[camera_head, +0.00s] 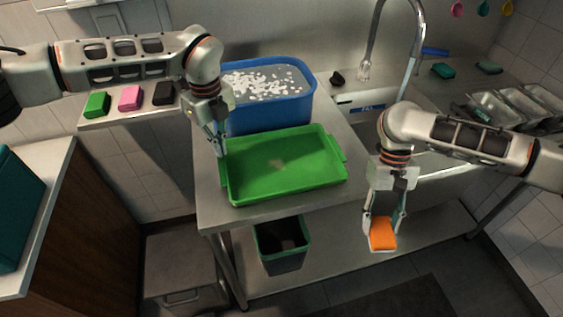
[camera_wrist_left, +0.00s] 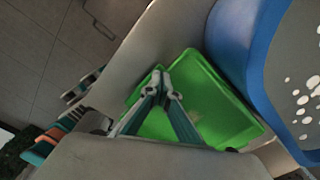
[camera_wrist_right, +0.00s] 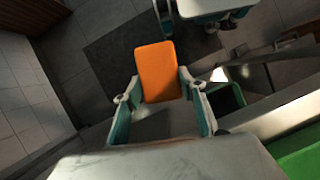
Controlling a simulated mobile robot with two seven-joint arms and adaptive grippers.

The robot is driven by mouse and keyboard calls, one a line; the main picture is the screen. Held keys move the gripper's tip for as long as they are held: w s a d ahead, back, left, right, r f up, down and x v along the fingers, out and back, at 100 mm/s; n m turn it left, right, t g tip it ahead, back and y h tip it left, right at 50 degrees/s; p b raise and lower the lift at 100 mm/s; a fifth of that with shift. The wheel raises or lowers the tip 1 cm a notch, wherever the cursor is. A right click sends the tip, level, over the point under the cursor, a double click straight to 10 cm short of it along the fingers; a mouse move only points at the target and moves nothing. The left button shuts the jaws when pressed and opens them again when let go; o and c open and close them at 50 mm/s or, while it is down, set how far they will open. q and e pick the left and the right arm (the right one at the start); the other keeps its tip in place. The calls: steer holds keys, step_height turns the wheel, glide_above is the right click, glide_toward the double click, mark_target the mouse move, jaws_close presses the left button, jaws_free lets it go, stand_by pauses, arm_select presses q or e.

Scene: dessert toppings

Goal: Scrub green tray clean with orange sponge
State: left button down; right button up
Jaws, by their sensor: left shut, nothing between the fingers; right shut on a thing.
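The green tray (camera_head: 322,186) lies on the steel counter, with a small brownish stain (camera_head: 277,164) near its middle. It also shows in the left wrist view (camera_wrist_left: 207,97) and at the corner of the right wrist view (camera_wrist_right: 303,163). My left gripper (camera_head: 220,152) is shut and empty at the tray's left edge; I cannot tell whether it touches. My right gripper (camera_head: 384,232) is shut on the orange sponge (camera_head: 382,235), held in front of the counter to the right of the tray. The sponge also shows between the fingers in the right wrist view (camera_wrist_right: 158,71).
A blue tub (camera_head: 300,112) with white foam stands behind the tray. The sink and faucet (camera_head: 372,45) are at the right. Green (camera_head: 96,104), pink (camera_head: 130,98) and black (camera_head: 163,93) sponges lie on the left ledge. A dark bin (camera_head: 282,253) stands below the counter.

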arm_select(q)
steer(key=shift+f+b, duration=0.35)
steer(key=shift+f, duration=0.35)
arm_select(e)
steer(key=shift+f, duration=0.45)
arm_select(q)
steer(key=shift+r, duration=0.1)
arm_select(e)
steer(key=shift+r, duration=0.1)
